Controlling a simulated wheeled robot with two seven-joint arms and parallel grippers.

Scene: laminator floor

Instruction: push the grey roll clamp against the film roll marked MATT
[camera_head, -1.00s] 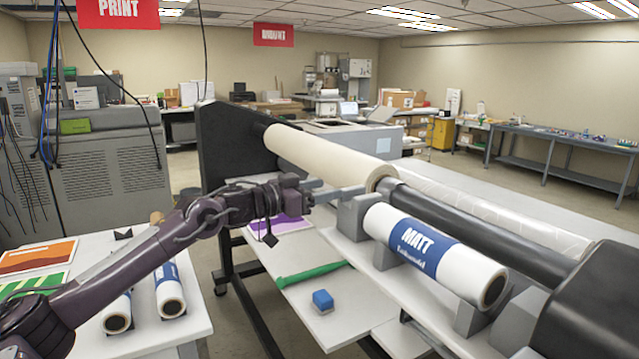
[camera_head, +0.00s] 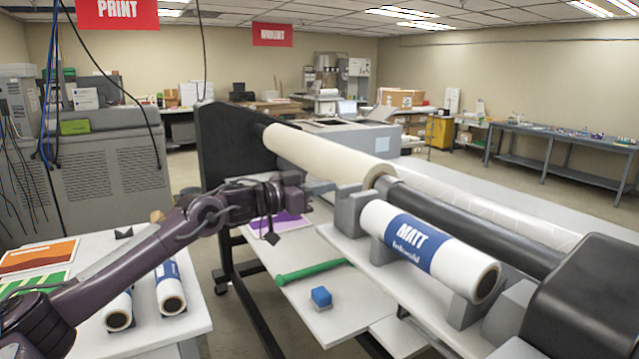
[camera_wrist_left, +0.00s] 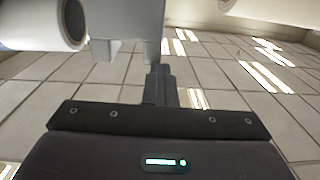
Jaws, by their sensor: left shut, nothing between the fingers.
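The film roll marked MATT (camera_head: 412,243) is white with a blue band and lies on grey supports along the laminator front. The grey roll clamp (camera_head: 349,214) is an upright block at the roll's far left end. I cannot tell whether they touch. My left gripper (camera_head: 322,190) is shut and empty, just left of the clamp, with its fingers pointing at it. In the left wrist view the shut fingers (camera_wrist_left: 160,85) are below the grey clamp (camera_wrist_left: 127,22), and a white roll end with a dark core (camera_wrist_left: 45,25) is close beside it. My right gripper is out of view.
A cream roll (camera_head: 320,157) and a black roller (camera_head: 460,225) lie behind the MATT roll. A green tool (camera_head: 312,271) and a blue block (camera_head: 320,298) lie on the lower shelf. Two small rolls (camera_head: 168,290) lie on the left table (camera_head: 150,335).

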